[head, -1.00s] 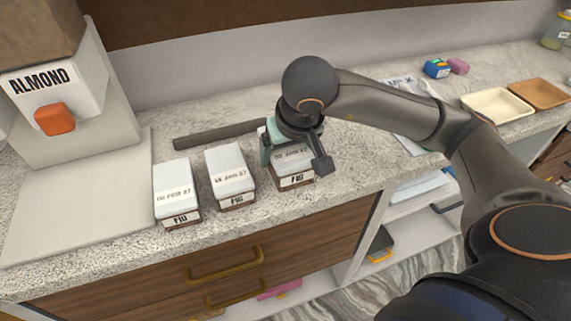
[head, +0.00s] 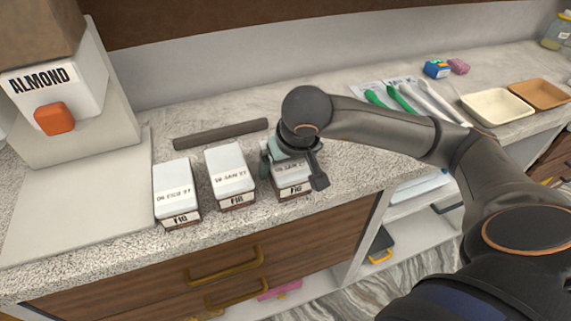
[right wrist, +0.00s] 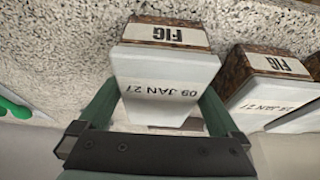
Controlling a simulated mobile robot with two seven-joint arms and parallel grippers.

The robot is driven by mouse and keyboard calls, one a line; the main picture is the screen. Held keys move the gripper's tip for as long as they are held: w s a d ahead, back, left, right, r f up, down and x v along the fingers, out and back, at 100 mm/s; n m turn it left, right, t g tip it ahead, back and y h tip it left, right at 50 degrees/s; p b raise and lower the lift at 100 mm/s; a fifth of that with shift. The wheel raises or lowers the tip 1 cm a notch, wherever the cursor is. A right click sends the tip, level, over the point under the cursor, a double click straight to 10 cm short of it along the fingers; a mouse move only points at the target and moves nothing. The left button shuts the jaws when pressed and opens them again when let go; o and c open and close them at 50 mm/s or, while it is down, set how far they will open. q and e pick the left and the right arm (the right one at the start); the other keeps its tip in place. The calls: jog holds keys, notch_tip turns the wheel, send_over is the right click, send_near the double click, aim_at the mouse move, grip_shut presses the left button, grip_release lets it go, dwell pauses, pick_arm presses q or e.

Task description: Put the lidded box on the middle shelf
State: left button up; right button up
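Three lidded boxes with white lids and dark bases marked FIG stand in a row on the counter. My right gripper (head: 291,167) points down over the rightmost one (head: 292,188). In the right wrist view this box (right wrist: 165,80) reads 09 JAN 27, and my right fingers (right wrist: 162,95) press along both its sides, with no clear gap. The middle box (head: 230,175) and the left box (head: 176,192) stand apart from it. White shelves (head: 415,212) are partly seen under the counter at the right; I cannot tell which is the middle one. My left gripper is out of view.
An ALMOND dispenser (head: 60,90) stands at the left. A dark bar (head: 220,133) lies behind the boxes. Green and white utensils (head: 400,98), a cream tray (head: 497,107) and a brown tray (head: 541,93) lie to the right. Drawers with brass handles are below the counter.

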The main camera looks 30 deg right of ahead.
jog(key=shift+r, duration=0.1)
jog(key=shift+r+p, duration=0.2)
jog(key=shift+p, duration=0.1)
jog(key=v, duration=1.1)
jog(key=shift+s+a+r, duration=0.1)
jog(key=shift+s+r, duration=0.2)
jog(key=shift+r, duration=0.05)
